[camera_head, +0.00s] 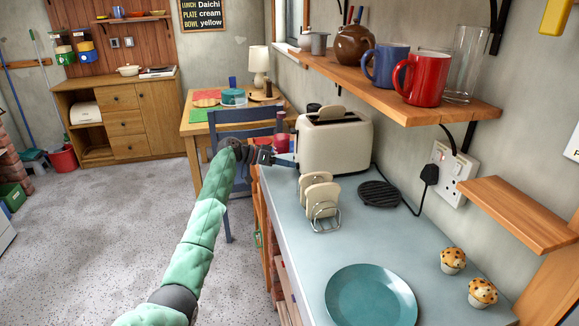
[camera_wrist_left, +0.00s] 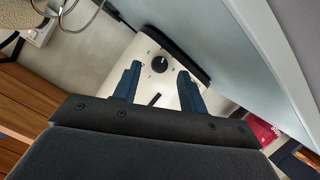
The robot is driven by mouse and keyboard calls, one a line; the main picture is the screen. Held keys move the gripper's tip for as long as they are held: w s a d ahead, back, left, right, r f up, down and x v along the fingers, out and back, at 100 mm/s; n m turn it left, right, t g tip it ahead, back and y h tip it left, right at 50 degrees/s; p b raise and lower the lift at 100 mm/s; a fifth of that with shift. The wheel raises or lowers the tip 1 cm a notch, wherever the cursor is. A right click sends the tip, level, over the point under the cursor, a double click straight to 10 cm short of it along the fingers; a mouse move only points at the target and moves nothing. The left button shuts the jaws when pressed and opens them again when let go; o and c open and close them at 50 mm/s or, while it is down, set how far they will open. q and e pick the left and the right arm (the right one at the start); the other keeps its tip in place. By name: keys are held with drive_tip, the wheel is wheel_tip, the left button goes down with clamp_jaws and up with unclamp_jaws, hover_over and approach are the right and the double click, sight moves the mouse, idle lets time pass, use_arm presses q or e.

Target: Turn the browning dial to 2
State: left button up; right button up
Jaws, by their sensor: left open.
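A short dark slot or lever (camera_wrist_left: 154,99) sits below the dial in that view. My left gripper (camera_head: 291,160) is at the toaster's left end. In the wrist view its open blue fingers (camera_wrist_left: 158,86) lie either side of the dial, apparently apart from it. The dial is hidden in the head view.
A toast rack (camera_head: 324,212) with bread, a black trivet (camera_head: 379,193), a teal plate (camera_head: 371,297) and two muffins (camera_head: 453,260) are on the counter. A wooden shelf (camera_head: 400,103) with mugs overhangs the back. A plugged socket (camera_head: 452,172) is on the wall.

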use_arm(q)
drive_tip(key=shift+x, duration=0.8)
drive_tip(key=c, duration=0.7)
clamp_jaws()
drive_tip(key=shift+w+a+n+g+h, duration=0.15)
drive_tip(key=shift+n+g+h, duration=0.15)
drive_tip(key=shift+n+g, duration=0.5)
drive_tip(key=shift+n, duration=0.6)
